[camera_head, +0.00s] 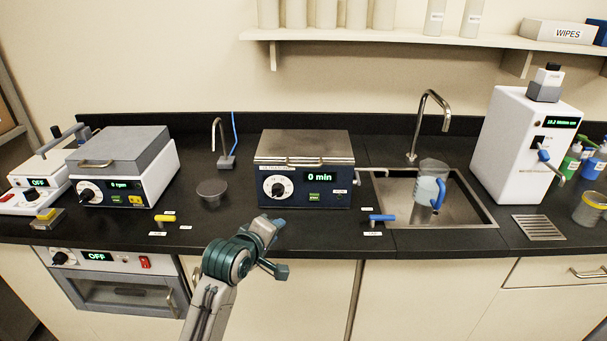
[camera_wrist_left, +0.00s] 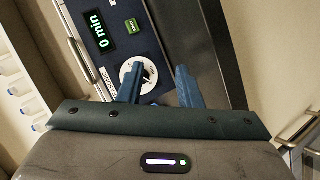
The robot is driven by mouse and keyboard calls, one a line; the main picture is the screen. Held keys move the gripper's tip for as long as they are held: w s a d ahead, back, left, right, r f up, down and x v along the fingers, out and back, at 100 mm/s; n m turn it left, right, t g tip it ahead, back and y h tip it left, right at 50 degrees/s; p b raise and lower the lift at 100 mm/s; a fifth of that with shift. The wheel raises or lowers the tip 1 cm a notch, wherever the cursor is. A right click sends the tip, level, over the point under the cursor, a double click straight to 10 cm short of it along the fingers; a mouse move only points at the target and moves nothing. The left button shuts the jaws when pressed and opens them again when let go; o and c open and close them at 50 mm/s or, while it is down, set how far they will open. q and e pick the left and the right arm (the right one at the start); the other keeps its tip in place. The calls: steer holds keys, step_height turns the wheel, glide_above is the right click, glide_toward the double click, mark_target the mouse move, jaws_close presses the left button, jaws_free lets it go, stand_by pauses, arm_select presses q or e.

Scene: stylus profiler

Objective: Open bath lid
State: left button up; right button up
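The bath is the dark blue box (camera_head: 305,190) in the middle of the counter, its display reading 0 min. Its grey metal lid (camera_head: 303,146) lies flat and shut on top, with a bar handle (camera_head: 306,164) at the front edge. In the left wrist view the blue front panel (camera_wrist_left: 115,68) appears turned on its side, with the handle (camera_wrist_left: 82,62) at the left and the white knob (camera_wrist_left: 137,75) near the fingers. My left gripper (camera_head: 270,226) is in front of and below the bath. Its two blue fingers (camera_wrist_left: 158,85) are apart with nothing held. My right gripper is not in view.
A sink (camera_head: 470,212) with a tap and a blue-handled jug (camera_head: 428,188) is to the right. A yellow valve handle (camera_head: 165,218) and a blue one (camera_head: 381,218) stand near the counter's front edge. A white instrument (camera_head: 128,172) is to the left.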

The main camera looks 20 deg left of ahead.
mark_target(303, 166)
arm_select(q)
steer(key=w+r+n+t, duration=0.35)
steer(key=w+r, duration=0.45)
steer(key=r, duration=0.3)
steer(key=shift+n+g+h, duration=0.35)
steer(key=shift+n+h, duration=0.05)
steer(key=shift+n, duration=0.05)
steer(key=x, duration=0.3)
steer(key=p+x, duration=0.1)
steer(key=x, duration=0.2)
steer(key=p+x, duration=0.1)
steer(key=x, duration=0.2)
steer(key=shift+d+f, duration=0.3)
steer(key=shift+w+f, duration=0.2)
steer(key=shift+w, duration=0.3)
jaws_close()
